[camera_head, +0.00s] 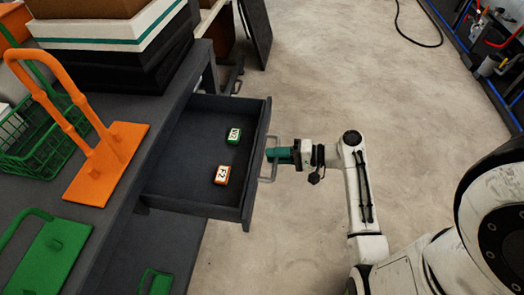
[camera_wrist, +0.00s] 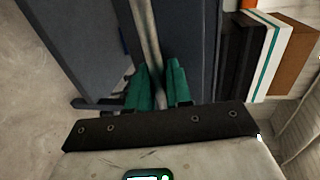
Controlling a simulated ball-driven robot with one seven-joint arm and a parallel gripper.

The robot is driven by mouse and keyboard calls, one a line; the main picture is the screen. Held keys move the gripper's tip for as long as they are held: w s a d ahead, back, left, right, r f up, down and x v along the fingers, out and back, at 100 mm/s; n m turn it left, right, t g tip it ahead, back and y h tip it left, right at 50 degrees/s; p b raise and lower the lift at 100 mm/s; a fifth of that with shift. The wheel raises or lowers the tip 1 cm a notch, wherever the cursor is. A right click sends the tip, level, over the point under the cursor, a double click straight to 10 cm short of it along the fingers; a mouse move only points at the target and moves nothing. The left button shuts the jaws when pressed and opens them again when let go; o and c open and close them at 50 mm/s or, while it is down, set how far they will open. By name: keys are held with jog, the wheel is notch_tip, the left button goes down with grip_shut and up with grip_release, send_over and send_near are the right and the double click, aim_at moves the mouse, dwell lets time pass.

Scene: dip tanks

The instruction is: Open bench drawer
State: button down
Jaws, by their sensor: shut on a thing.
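The bench drawer (camera_head: 190,185) is dark grey and stands pulled out from the bench (camera_head: 125,190) in the head view. In the wrist view the handle (camera_wrist: 146,30) runs between the two green fingertips (camera_wrist: 158,80).
An orange handled plate (camera_head: 108,160), a green wire basket (camera_head: 40,135) and stacked boxes (camera_head: 120,50) sit on the bench top. Another handle (camera_head: 236,75) shows behind the drawer. The concrete floor (camera_head: 330,60) right of the drawer is clear, apart from a black cable farther back.

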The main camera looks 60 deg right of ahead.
jog(key=shift+f+v, duration=0.2)
jog(key=shift+v, duration=0.85)
jog(key=c, duration=1.2)
grip_release()
jog(key=v, duration=1)
jog(key=shift+s, duration=0.4)
